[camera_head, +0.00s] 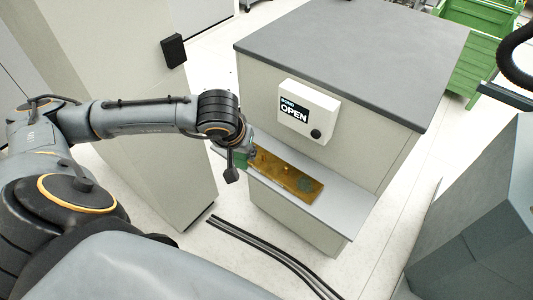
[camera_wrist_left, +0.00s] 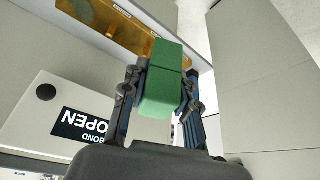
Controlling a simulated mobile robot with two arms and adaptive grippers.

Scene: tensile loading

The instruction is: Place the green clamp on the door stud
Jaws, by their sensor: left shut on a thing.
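The green clamp (camera_wrist_left: 163,88) is a green block held between the fingers of my left gripper (camera_wrist_left: 158,96) in the left wrist view. In the head view my left gripper (camera_head: 240,157) is at the left end of the shelf, beside the amber tray, and is shut on the clamp. The gripper largely hides the clamp there. I cannot pick out the door stud with certainty in either view. My right gripper is not in view.
A grey-topped cabinet (camera_head: 350,45) carries a white box (camera_head: 308,112) marked OPEN with a dark knob. Its front shelf (camera_head: 335,212) holds an amber tray (camera_head: 285,177). Black cables (camera_head: 270,252) lie on the floor. A pale column (camera_head: 125,60) stands left, a green crate (camera_head: 470,55) behind.

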